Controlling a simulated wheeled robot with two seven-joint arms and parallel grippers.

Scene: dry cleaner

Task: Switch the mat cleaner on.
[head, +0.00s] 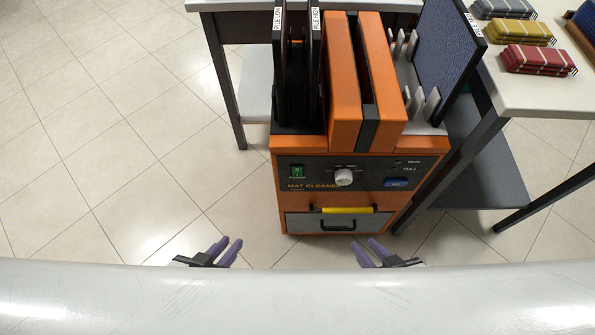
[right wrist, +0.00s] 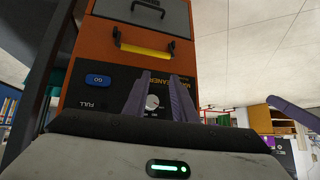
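The orange mat cleaner (head: 290,217) stands on the floor ahead of me. Its dark panel has a green power switch (head: 297,171) at left, a white knob (head: 343,177) in the middle and a blue GO button (head: 396,183) at right. Whether the switch is on is too small to tell. My left gripper (head: 231,245) and right gripper (head: 368,247) are both empty, fingers apart, on the near side of the machine. In the right wrist view the panel appears inverted, with the knob (right wrist: 152,101) between the right gripper's fingers (right wrist: 160,88); the green switch is not visible there.
A grey drawer (head: 300,222) and yellow handle (head: 347,210) sit below the panel. Orange and black upright parts rise on top. A table with folded cloths (head: 537,59) stands at right, another table behind. A pale surface (head: 300,300) crosses the front. Floor at left is clear.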

